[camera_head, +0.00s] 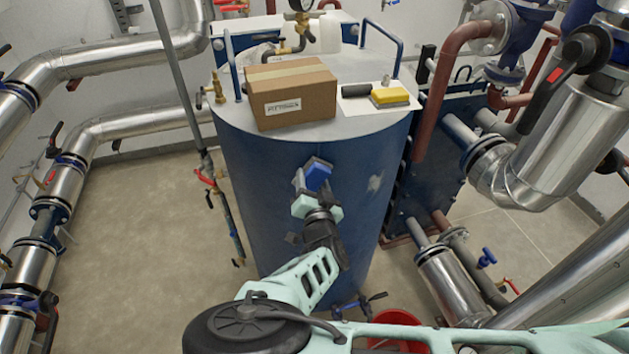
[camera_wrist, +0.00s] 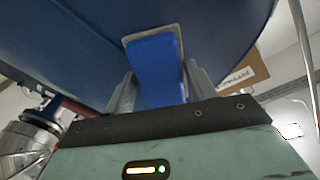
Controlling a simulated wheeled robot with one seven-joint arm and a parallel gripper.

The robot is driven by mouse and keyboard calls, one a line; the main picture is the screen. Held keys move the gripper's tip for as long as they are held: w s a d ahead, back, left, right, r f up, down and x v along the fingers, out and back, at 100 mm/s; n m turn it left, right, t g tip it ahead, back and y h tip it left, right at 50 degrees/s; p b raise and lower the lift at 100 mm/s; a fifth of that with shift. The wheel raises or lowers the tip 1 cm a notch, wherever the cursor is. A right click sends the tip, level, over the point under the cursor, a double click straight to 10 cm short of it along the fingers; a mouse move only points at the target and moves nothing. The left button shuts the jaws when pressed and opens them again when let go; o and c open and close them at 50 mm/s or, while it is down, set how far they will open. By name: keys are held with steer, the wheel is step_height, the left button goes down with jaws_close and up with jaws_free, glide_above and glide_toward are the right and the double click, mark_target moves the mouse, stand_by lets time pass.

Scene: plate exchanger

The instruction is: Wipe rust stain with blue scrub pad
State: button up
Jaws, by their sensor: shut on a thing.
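The blue scrub pad (camera_head: 318,173) is held between the fingers of my gripper (camera_head: 307,188), in front of the upper side of the blue tank (camera_head: 245,165). In the wrist view the pad (camera_wrist: 155,68) stands between the two grey fingers, its far end at or close to the tank wall; I cannot tell whether it touches. I cannot tell which is the rust stain; the wall behind the pad is hidden.
A cardboard box (camera_head: 295,95) and a white sheet (camera_head: 362,100) with a yellow sponge (camera_head: 389,96) lie on the tank top. A red bucket (camera_head: 398,320) stands low in front. Steel pipes flank both sides. Floor on the left (camera_head: 140,220) is clear.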

steer(key=shift+s+d+p, duration=0.2)
steer(key=shift+s+p, duration=0.2)
steer(key=shift+s, duration=0.95)
steer(key=shift+s+d+p, duration=0.15)
steer(key=shift+s+p, duration=0.2)
steer(key=shift+s, duration=1)
steer(key=shift+s, duration=0.1)
steer(key=s, duration=0.2)
steer(key=shift+s+d+p, duration=0.15)
steer(key=shift+s+p, duration=0.15)
steer(key=shift+s, duration=0.1)
